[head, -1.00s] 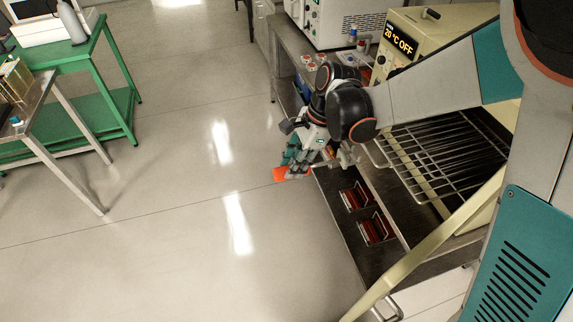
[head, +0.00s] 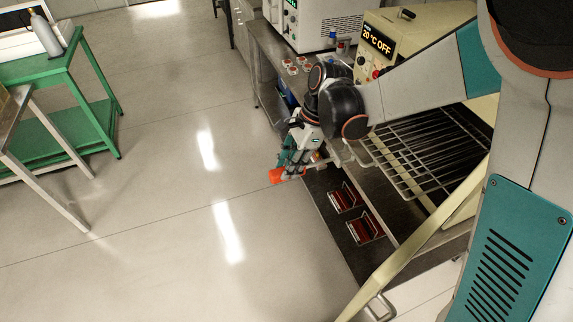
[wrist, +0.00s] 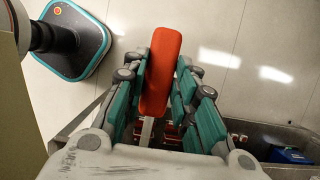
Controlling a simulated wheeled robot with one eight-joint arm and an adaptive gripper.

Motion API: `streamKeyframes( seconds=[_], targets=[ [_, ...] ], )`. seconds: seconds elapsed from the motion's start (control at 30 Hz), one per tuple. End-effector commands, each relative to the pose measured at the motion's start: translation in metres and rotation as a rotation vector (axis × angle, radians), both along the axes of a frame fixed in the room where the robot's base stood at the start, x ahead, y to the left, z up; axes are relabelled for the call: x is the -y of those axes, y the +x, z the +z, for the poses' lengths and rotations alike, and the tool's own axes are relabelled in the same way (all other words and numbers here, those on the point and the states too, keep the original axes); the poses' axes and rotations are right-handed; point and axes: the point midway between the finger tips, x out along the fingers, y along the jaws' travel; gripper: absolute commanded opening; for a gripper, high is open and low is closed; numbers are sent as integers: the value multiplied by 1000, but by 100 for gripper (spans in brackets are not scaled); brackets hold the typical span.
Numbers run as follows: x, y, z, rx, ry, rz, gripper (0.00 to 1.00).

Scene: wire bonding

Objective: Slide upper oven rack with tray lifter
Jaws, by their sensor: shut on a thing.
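My gripper (head: 292,163) is shut on the orange handle of the tray lifter (head: 277,175), low at the left of the oven (head: 431,28). In the wrist view the orange handle (wrist: 160,70) stands between the teal-padded fingers (wrist: 160,100). The lifter's far end is mostly hidden behind the fingers, so I cannot tell whether it touches the rack. The upper oven rack (head: 403,150), a wire grid, sticks part of the way out of the open oven, its front edge just right of my gripper.
Two dark-red slotted holders (head: 347,197) stand on the dark bench surface (head: 330,222) below the rack. A beige open door edge (head: 415,250) runs along the right. Small red-and-white items (head: 292,66) lie behind.

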Motion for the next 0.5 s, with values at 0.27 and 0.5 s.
streamKeyframes(
  seconds=[0.27,0.5],
  targets=[
    [17,8,0,1,-1,-2,0],
    [31,15,0,0,-1,-2,0]
  ],
)
